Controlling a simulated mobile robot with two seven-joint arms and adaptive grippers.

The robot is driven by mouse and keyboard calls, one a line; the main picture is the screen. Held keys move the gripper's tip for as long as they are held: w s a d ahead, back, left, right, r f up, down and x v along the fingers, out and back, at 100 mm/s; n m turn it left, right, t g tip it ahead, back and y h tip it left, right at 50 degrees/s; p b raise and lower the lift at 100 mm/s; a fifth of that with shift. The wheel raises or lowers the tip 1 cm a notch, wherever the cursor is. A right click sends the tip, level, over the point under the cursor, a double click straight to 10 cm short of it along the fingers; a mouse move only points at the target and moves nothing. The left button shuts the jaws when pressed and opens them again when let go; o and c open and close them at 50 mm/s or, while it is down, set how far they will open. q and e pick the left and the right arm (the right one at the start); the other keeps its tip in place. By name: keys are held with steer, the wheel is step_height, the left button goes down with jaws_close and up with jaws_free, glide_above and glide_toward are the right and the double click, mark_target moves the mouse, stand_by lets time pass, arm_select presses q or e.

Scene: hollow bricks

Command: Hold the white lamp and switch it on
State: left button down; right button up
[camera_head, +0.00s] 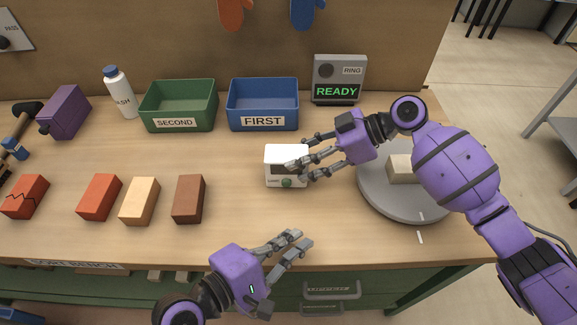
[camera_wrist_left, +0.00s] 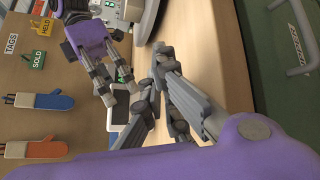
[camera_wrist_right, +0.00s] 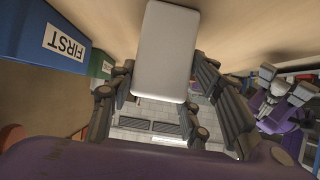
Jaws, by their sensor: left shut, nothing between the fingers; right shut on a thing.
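The white lamp (camera_head: 272,155) is a small white box with a dark window and a green knob (camera_head: 287,183) on its front; it is near the middle of the bench. My right gripper (camera_head: 298,160) is shut on it, with fingers across its right part. In the right wrist view the white lamp (camera_wrist_right: 168,50) shows between the fingers. In the left wrist view it is partly hidden behind the fingers. My left gripper (camera_head: 302,240) is shut and empty, in front of the lamp near the bench's front edge, apart from it.
A grey turntable (camera_head: 385,207) with a pale block (camera_head: 401,170) is right of the lamp. Green (camera_head: 178,104) and blue (camera_head: 262,103) bins and a READY sign (camera_head: 338,80) stand behind. Several bricks lie left, including a brown brick (camera_head: 188,199). The bench between lamp and brown brick is clear.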

arm_select(q)
steer(key=shift+w+a+r+n+t, duration=0.1)
steer(key=shift+w+r+n+t, duration=0.15)
steer(key=shift+w, duration=0.25)
steer(key=shift+w+a+n+t, duration=0.1)
steer(key=shift+w+n+t, duration=0.05)
steer(key=shift+w+n, duration=0.25)
steer(key=shift+w+d, duration=0.15)
steer(key=shift+w, duration=3.95)
steer(key=shift+w, duration=0.1)
steer(key=shift+w, duration=0.35)
steer(key=shift+w, duration=0.2)
steer(key=shift+s, duration=0.7)
steer(key=shift+s, duration=3)
